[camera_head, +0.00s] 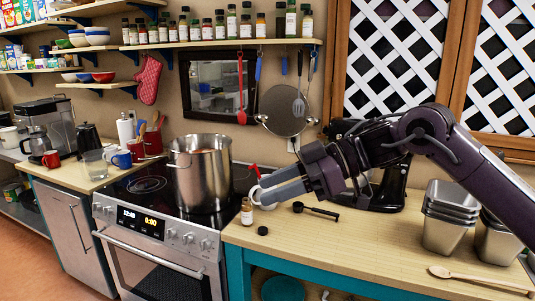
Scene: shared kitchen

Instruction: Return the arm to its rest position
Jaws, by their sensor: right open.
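My right arm reaches in from the right over the wooden counter (335,243). My right gripper (272,190) points left, with its pale fingers apart and nothing seen between them. It hangs above the counter's left end, beside the stove. A small dark cap (262,231) lies on the counter in front of the bottle. My left gripper is not in view.
A large steel pot (202,172) stands on the stove (150,190). A black measuring spoon (316,210) lies below my gripper. A dark stand mixer (385,185) is partly hidden behind my arm. Metal containers (446,229) and a wooden spoon (478,280) are at right. The counter's front middle is clear.

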